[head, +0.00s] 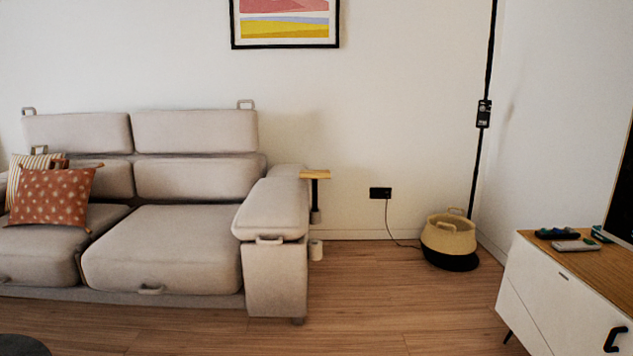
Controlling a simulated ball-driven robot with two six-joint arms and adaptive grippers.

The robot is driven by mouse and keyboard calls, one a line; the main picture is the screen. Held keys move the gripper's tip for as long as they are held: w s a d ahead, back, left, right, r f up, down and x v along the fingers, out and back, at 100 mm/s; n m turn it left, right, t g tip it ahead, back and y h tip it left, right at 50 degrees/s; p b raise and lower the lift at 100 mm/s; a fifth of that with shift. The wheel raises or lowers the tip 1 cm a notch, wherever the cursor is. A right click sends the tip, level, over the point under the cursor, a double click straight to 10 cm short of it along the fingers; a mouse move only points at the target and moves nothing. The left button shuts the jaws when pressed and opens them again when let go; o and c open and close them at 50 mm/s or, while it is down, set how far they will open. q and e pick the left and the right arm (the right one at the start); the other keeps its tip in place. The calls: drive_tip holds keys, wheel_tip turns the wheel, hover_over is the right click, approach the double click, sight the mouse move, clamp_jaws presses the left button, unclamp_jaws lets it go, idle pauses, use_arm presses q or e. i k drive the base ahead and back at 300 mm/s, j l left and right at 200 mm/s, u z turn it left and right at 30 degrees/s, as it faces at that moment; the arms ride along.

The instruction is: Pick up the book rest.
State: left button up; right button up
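I cannot identify a book rest for certain. A small wooden top (315,174) on a short black post shows just beyond the sofa's right arm in the head view. It is small, and the lower part of its support is partly hidden by the armrest. Neither of my grippers is in view.
A beige sofa (165,245) with cushions (52,195) fills the left. A woven basket (448,238) stands by the black lamp pole (480,150). A white cabinet (560,305) with small objects on top is at right. Wooden floor (400,310) between them is clear.

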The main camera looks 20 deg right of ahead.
sight(315, 208)
drive_tip(key=i+u, duration=0.15)
drive_tip(key=i, duration=0.7)
drive_tip(key=i+u, duration=0.2)
drive_tip(key=i, duration=0.7)
drive_tip(key=i+l+u, duration=0.15)
drive_tip(key=i, duration=0.7)
